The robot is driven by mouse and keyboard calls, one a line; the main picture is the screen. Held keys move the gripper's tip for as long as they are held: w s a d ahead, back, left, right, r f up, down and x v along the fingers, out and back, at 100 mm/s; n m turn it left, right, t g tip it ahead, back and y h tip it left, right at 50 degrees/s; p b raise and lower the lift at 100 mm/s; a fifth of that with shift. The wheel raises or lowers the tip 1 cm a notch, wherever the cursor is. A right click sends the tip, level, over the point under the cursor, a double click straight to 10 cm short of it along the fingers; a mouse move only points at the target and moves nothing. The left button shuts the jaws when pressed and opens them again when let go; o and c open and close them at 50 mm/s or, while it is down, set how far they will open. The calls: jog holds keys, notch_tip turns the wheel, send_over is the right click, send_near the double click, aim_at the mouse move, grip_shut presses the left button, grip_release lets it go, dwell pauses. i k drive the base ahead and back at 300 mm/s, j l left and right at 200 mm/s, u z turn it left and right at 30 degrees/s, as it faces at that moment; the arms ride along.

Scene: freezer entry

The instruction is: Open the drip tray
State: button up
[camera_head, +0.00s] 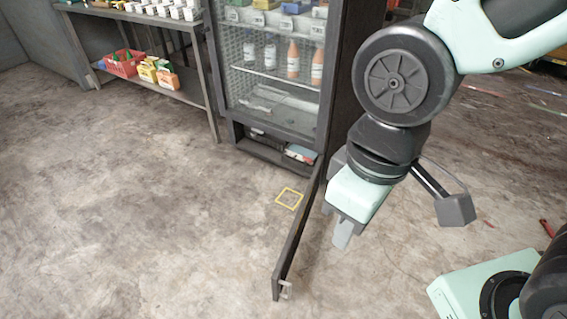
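The glass-fronted freezer cabinet (228,60) stands at the top middle. Its low bottom compartment (262,152) is open at the front, with small boxes inside. A long dark panel (297,232), apparently the drip tray's front, swings out from the compartment's right side toward me, standing on edge just above the floor. A pale handle (286,290) is on its free end. My gripper (342,240) points down to the right of the panel, and a gap shows between them in the picture. Only one pale finger shape shows, so its opening is unclear.
A metal shelf (165,84) at the upper left holds a red crate (124,63) and several cartons. A yellow square outline (289,198) lies on the floor left of the panel. The floor at left and front is clear. Debris is scattered at right.

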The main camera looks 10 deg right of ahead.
aim_at(305, 150)
jog(key=i+j+z, duration=0.1)
jog(key=j, duration=1.2)
jog(key=i+j, duration=0.15)
jog(key=j, duration=0.2)
jog(key=i+j, duration=0.15)
jog(key=j, duration=0.2)
jog(key=i+j, duration=0.15)
jog(key=j, duration=0.2)
jog(key=i+j, duration=0.15)
jog(key=j, duration=0.2)
jog(key=i+j+z, duration=0.1)
jog(key=j, duration=0.2)
jog(key=i+j, duration=0.2)
jog(key=j, duration=0.15)
jog(key=i+j+z, duration=0.1)
jog(key=i+j, duration=0.7)
jog(key=i+l, duration=0.15)
jog(key=i, duration=0.25)
jog(key=i+l, duration=0.15)
jog(key=i, duration=0.25)
jog(key=i+l, duration=0.15)
jog(key=l, duration=0.25)
jog(key=i+l, duration=0.15)
jog(key=l, duration=0.25)
jog(key=i+l+z, duration=0.1)
jog(key=l, duration=0.35)
